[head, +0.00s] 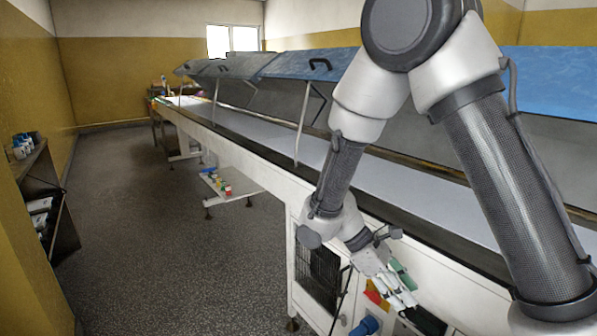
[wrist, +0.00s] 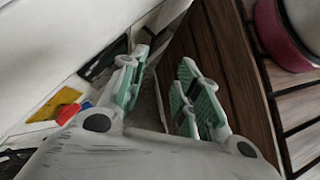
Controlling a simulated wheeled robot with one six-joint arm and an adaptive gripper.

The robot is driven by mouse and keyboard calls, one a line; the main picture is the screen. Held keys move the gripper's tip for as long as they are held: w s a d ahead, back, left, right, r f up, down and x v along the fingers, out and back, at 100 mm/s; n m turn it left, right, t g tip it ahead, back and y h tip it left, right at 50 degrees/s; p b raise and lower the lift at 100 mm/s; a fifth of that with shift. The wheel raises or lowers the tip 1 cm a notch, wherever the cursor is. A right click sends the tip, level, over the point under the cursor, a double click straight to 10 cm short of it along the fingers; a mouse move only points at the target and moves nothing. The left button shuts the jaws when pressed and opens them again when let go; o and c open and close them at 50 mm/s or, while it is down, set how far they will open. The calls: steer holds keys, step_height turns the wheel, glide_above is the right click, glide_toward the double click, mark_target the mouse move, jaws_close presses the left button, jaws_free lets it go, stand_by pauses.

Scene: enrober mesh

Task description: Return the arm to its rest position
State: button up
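My arm reaches down across the right half of the head view, bent at the elbow. My gripper (head: 402,287) hangs low beside the white front panel of the enrober line (head: 450,291). In the wrist view my gripper (wrist: 164,62) has its two green-padded fingers spread apart. I see nothing held between them.
A long conveyor (head: 262,133) with raised blue lids (head: 305,64) runs to the back. A dark shelf (head: 40,200) stands at the left wall. The grey floor (head: 180,260) between is clear. The wrist view shows brown slats (wrist: 222,60) and a dark-red-and-white round object (wrist: 285,32).

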steer(key=s+d+r+m+t+y, duration=0.4)
steer(key=s+d+r+m, duration=0.1)
steer(key=r, duration=0.6)
steer(key=s+d+r+m+t+y, duration=0.4)
steer(key=d+r+m, duration=0.4)
steer(key=r, duration=0.3)
steer(key=shift+s+d+r, duration=0.3)
steer(key=shift+s+d, duration=0.15)
steer(key=shift+d, duration=0.05)
